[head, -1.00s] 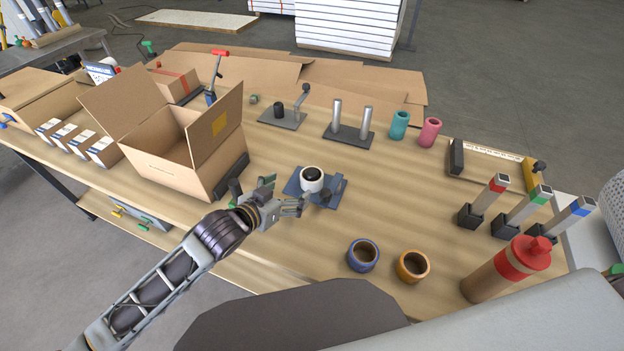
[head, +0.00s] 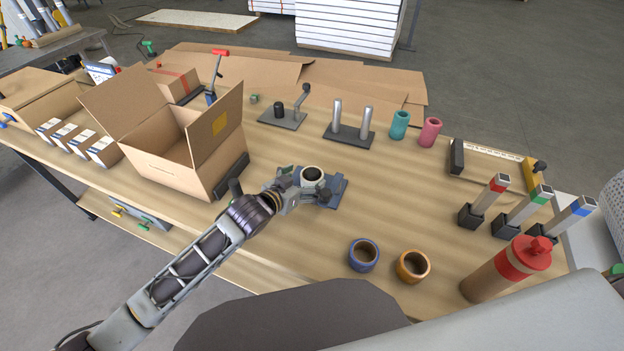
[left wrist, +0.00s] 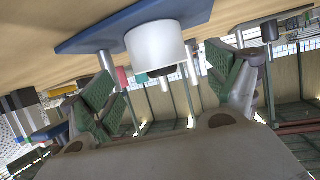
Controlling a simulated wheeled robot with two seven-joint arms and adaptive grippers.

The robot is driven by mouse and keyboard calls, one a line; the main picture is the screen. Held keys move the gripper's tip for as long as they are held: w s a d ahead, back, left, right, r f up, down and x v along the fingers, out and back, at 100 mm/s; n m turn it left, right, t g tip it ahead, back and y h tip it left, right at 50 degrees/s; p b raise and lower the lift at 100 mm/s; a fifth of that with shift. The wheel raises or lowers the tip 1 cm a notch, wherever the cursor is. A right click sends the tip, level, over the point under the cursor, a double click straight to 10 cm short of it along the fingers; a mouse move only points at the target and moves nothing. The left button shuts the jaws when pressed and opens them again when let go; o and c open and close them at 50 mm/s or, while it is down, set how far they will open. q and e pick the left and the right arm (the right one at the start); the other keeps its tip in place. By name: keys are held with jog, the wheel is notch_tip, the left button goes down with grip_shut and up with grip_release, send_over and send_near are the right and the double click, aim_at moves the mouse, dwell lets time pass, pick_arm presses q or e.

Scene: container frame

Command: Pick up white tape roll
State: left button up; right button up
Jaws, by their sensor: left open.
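The white tape roll (head: 313,174) stands on a small blue-grey holder (head: 339,190) near the middle of the workbench. In the left wrist view, which looks upside down, the white roll (left wrist: 156,46) is in front of the gap between the fingers, below its blue plate (left wrist: 130,22). My left gripper (head: 310,191) is open, with its fingers at the near side of the roll. Its green finger pads (left wrist: 168,92) show on either side of the roll, apart from each other. Whether a pad touches the roll I cannot tell. My right gripper is not in view.
An open cardboard box (head: 171,155) stands left of the gripper. Blue (head: 363,256) and orange (head: 412,266) rolls lie to the near right. A stand with two upright posts (head: 349,134) is behind. The bench right of the holder is clear.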

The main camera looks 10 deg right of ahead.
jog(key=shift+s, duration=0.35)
